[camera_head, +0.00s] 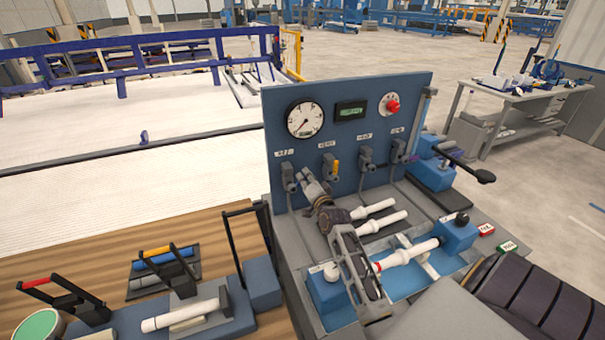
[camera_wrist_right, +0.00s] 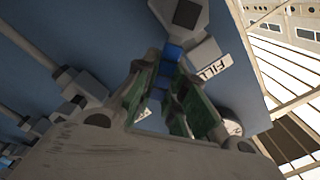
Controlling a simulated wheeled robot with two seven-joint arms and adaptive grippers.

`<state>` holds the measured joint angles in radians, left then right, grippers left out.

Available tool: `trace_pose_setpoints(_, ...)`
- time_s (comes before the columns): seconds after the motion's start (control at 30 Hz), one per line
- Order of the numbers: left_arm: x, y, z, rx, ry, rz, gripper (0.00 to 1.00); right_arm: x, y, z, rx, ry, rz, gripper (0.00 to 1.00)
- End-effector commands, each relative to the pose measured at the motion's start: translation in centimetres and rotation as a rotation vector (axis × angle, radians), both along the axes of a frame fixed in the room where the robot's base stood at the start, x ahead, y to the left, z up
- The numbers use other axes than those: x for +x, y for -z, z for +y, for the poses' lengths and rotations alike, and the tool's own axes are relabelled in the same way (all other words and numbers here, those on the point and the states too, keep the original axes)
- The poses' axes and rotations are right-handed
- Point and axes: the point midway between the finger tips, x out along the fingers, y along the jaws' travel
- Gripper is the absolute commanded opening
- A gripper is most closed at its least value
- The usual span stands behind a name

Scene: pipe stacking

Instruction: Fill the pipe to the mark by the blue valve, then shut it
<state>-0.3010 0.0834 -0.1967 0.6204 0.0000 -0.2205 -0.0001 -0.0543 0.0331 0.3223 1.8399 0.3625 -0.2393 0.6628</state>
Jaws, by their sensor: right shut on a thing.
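The fill valve (camera_head: 288,176) is the leftmost valve on the blue panel. Its blue handle (camera_wrist_right: 173,52) shows in the right wrist view beneath a label reading FILL (camera_wrist_right: 213,70). My right gripper (camera_head: 304,180) is shut on this handle, with its green-padded fingers (camera_wrist_right: 166,100) on either side of it. In the head view the gripper hides the handle. A white pipe (camera_head: 412,252) lies between two blue end blocks over a blue tray, with a red band (camera_head: 377,266) near its left end. The water level cannot be made out. My left gripper is out of view.
The panel bears a round gauge (camera_head: 304,118), a green display (camera_head: 350,111) and a red button (camera_head: 390,104). A yellow-handled valve (camera_head: 333,166) stands right of the fill valve. Two loose white pipes (camera_head: 378,208) lie behind my right arm. Clamps (camera_head: 70,295) stand on the wooden bench.

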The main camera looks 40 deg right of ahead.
Motion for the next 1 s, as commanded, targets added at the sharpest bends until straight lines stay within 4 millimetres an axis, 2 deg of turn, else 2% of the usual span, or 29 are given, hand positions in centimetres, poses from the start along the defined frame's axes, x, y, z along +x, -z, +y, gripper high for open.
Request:
trace_pose_setpoints(0.5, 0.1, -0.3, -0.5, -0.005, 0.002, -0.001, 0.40, -0.2, 2.7, -1.0, 0.446, 0.001, -0.107, 0.00)
trace_pose_setpoints(0.7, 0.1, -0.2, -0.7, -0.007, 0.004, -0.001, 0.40, -0.3, 3.4, -1.1, 0.549, 0.001, -0.133, 0.00)
trace_pose_setpoints(1.0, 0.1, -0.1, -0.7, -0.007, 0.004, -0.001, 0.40, -0.3, 3.7, -1.1, 0.603, 0.000, -0.145, 0.00)
